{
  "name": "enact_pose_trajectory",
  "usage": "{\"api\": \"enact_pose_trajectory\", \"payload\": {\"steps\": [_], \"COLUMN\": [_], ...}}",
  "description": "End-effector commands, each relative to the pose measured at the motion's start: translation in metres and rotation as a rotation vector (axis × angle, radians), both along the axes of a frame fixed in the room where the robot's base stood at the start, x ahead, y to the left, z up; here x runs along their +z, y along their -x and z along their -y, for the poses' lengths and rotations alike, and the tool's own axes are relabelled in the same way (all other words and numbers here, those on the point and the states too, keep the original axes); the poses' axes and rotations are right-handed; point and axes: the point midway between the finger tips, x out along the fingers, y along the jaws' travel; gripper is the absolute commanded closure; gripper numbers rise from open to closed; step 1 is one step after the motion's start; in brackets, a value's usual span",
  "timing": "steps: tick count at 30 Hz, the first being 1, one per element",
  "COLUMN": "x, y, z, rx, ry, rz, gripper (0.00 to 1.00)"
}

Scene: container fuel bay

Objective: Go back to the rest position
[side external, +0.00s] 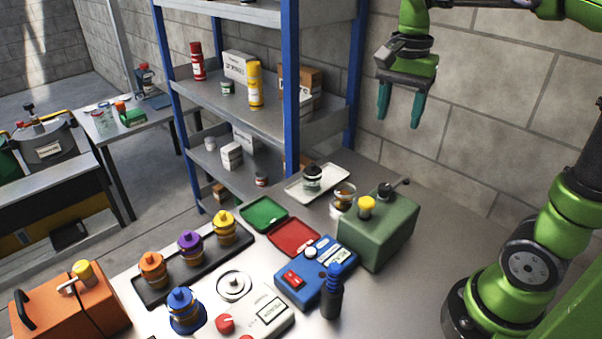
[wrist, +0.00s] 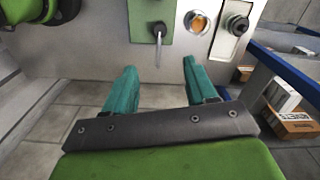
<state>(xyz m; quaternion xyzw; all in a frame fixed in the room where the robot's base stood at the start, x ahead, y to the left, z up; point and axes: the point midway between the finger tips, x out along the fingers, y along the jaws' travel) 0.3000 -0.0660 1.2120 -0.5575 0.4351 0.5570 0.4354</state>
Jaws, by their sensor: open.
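My gripper (side external: 399,104) hangs high at the upper right in the side external view, in front of the block wall and well above the bench. Its two teal fingers are apart with nothing between them. In the wrist view my gripper (wrist: 160,82) also shows spread and empty, with the floor and the bench edge beyond it.
The grey bench (side external: 385,292) holds a green box (side external: 378,232), a blue device (side external: 315,272), red (side external: 293,238) and green (side external: 264,214) trays, and a dark rack (side external: 195,266) of capped containers. A blue-post shelf (side external: 290,90) stands left of my gripper. Air around my gripper is clear.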

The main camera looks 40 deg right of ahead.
Motion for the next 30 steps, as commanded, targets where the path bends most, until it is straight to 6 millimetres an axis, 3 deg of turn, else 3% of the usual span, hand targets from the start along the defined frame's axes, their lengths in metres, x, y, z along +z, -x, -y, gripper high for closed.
{"api": "enact_pose_trajectory", "payload": {"steps": [11, 16, 20, 24, 30], "x": [0.003, -0.008, -0.022, -0.032, -0.042], "y": [0.0, -0.007, 0.001, 0.021, 0.051], "z": [0.0, -0.001, -0.023, -0.058, -0.09], "rx": [0.004, 0.158, 0.425, 0.714, 0.919], "ry": [0.0, 0.01, 0.01, 0.048, 0.126], "rz": [0.0, 0.047, 0.182, 0.389, 0.601], "gripper": [0.44, 0.44, 0.44, 0.44, 0.44]}}
